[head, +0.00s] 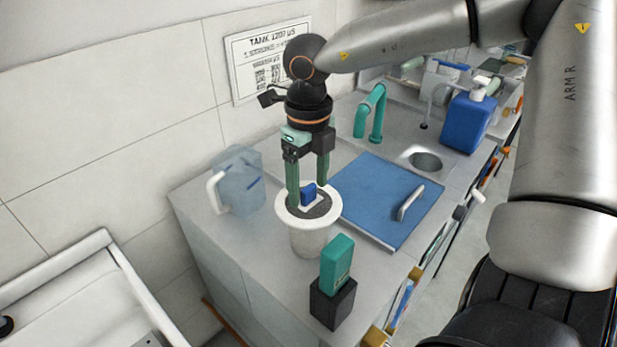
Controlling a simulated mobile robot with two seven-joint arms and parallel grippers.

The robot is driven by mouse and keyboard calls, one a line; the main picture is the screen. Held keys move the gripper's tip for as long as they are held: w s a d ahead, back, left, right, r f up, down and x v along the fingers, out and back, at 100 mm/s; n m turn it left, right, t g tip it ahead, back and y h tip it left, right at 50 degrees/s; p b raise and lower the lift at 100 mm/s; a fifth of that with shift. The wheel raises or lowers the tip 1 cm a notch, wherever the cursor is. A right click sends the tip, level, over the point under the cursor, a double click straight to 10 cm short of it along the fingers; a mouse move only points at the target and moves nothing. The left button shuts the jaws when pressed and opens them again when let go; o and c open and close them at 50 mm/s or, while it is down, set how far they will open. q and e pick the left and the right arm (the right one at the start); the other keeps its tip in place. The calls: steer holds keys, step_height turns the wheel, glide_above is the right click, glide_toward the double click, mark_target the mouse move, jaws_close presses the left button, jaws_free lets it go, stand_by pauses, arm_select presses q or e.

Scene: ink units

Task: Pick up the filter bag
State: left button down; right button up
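My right gripper (308,196) reaches straight down over a white round container (309,240) with a wide white rim, on the counter. Its two green fingers stand apart, on either side of a small blue block-like piece with a white part under it (308,194), inside the container's grey opening. Contact between the fingers and the blue piece cannot be made out. No separate bag shape is visible; the blue and white piece may be the top of the filter bag. My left gripper is not in view.
The grey counter (255,262) holds a clear jug (238,182) at left, a teal block on a black base (333,290) in front, and a blue panel with a handle (378,195) at right. A teal tap (371,112) and blue bottle (468,122) stand behind.

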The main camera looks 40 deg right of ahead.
jaws_close()
stand_by(0.4)
